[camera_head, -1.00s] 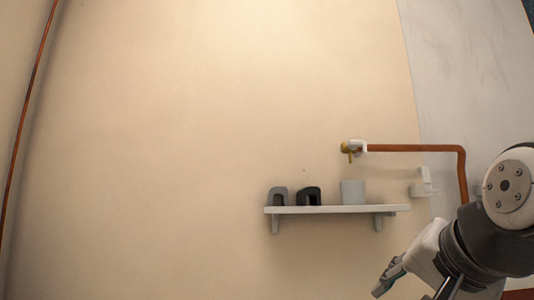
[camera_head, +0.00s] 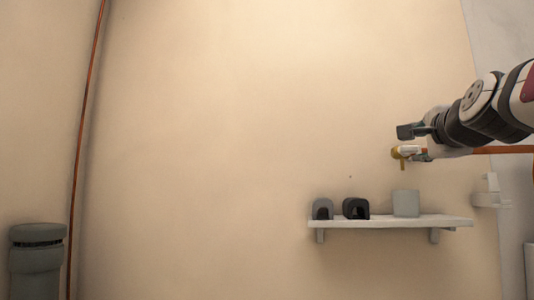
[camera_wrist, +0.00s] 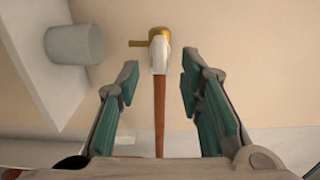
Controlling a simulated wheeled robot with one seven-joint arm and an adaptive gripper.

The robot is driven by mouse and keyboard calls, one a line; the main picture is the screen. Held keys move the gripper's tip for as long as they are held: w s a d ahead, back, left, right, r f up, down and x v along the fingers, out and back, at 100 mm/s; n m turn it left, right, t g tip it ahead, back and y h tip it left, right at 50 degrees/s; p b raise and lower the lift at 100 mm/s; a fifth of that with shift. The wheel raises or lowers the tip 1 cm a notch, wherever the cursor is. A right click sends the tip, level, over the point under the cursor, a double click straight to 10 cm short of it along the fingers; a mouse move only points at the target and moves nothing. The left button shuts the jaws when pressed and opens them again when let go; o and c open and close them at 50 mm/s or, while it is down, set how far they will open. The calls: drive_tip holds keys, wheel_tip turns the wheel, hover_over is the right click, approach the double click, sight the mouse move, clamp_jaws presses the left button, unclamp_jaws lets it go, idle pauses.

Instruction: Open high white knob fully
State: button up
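The white knob (camera_head: 412,150) sits on a brass tap (camera_head: 402,158) at the end of a copper pipe on the wall, above the shelf. In the wrist view the knob (camera_wrist: 159,54) shows beyond my fingertips, with the brass outlet (camera_wrist: 150,40) behind it pointing left. My gripper (camera_head: 412,131) is just above the knob in the head view. In the wrist view my gripper (camera_wrist: 160,70) is open and empty, its two teal-padded fingers on either side of the knob's line. I see no contact with the knob. My arm hides part of the pipe in the head view.
A white shelf (camera_head: 385,223) below the tap holds two dark arch-shaped pieces (camera_head: 322,209) (camera_head: 356,209) and a grey cylinder (camera_head: 406,203). The copper pipe (camera_wrist: 159,110) runs between my fingers in the wrist view. A white wall fitting (camera_head: 491,191) is right of the shelf.

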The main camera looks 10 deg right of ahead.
sight(410, 149)
drive_tip(key=x, duration=0.6)
drive_tip(key=shift+w+b, duration=0.3)
drive_tip(key=shift+b, duration=0.05)
clamp_jaws()
